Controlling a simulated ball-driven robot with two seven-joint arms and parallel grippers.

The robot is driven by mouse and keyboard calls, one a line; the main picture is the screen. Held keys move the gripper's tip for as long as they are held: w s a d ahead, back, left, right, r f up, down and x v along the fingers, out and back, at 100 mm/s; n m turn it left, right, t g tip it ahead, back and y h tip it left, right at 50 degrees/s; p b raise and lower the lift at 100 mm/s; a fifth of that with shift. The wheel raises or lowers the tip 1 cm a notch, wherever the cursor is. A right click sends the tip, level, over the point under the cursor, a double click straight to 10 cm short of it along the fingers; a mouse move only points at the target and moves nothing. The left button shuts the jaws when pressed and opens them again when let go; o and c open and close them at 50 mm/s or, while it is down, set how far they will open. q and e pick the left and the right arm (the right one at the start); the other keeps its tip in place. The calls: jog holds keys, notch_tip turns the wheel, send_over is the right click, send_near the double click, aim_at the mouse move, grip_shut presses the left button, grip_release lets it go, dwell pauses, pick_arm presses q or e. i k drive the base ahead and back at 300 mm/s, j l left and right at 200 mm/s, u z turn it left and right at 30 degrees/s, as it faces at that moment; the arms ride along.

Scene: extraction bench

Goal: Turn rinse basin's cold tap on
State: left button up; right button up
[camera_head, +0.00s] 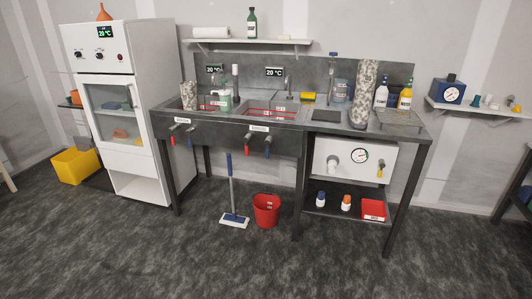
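The bench (290,122) has two sunken basins, a left basin (205,107) and a middle basin (268,114). Each has a small front label too small to read, so I cannot tell which is the rinse basin. Under the left label are a red tap lever (173,139) and a blue tap lever (190,142). Under the middle label are another red lever (248,145) and blue lever (267,151). The levers hang downward. No running water can be made out. Neither of my grippers is in view.
Bottles (381,95) and speckled cylinders (363,92) stand on the bench. The foreground floor is clear.

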aim_at(269, 139)
jog(key=i+j+z, duration=0.15)
jog(key=i+j, duration=0.3)
jog(key=i, duration=0.25)
jog(key=i+j+z, duration=0.1)
jog(key=i+j, duration=0.45)
jog(key=i, duration=0.1)
